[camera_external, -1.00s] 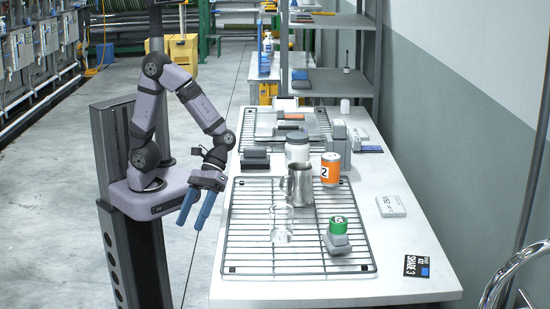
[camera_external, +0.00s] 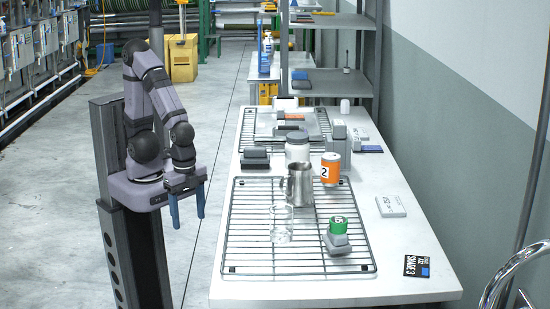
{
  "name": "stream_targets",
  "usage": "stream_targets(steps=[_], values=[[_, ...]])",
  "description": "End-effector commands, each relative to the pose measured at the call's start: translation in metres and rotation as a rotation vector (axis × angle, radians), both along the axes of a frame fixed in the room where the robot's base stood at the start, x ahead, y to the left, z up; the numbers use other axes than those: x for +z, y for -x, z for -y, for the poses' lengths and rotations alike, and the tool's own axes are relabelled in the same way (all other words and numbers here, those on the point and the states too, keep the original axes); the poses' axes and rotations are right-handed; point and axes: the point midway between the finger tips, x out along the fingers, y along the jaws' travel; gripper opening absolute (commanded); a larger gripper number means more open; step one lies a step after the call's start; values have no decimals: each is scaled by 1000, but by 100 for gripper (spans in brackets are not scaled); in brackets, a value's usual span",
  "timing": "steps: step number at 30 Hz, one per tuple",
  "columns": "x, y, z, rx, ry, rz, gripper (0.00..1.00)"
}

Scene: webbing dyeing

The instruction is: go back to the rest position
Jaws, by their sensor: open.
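My gripper (camera_external: 187,220) hangs beside the left edge of the white table, in front of my column. Its two blue fingers point down, spread apart, with nothing between them. My arm is folded in close over its base, clear of the table and of everything on it.
An orange can (camera_external: 330,169) and a white jar (camera_external: 297,148) stand behind. Floor (camera_external: 205,110) left of the table is open.

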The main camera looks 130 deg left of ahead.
Motion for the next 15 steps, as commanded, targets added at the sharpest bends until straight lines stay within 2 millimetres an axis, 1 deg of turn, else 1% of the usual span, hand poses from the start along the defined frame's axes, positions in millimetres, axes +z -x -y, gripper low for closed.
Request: stream_targets(steps=[1, 6, 10, 12, 15], values=[[24, 0, 0, 2, 0, 0, 64], [66, 0, 0, 4, 1, -1, 64], [87, 0, 0, 5, 1, -2, 64], [94, 0, 0, 5, 1, -2, 64], [100, 0, 0, 6, 1, -2, 64]])
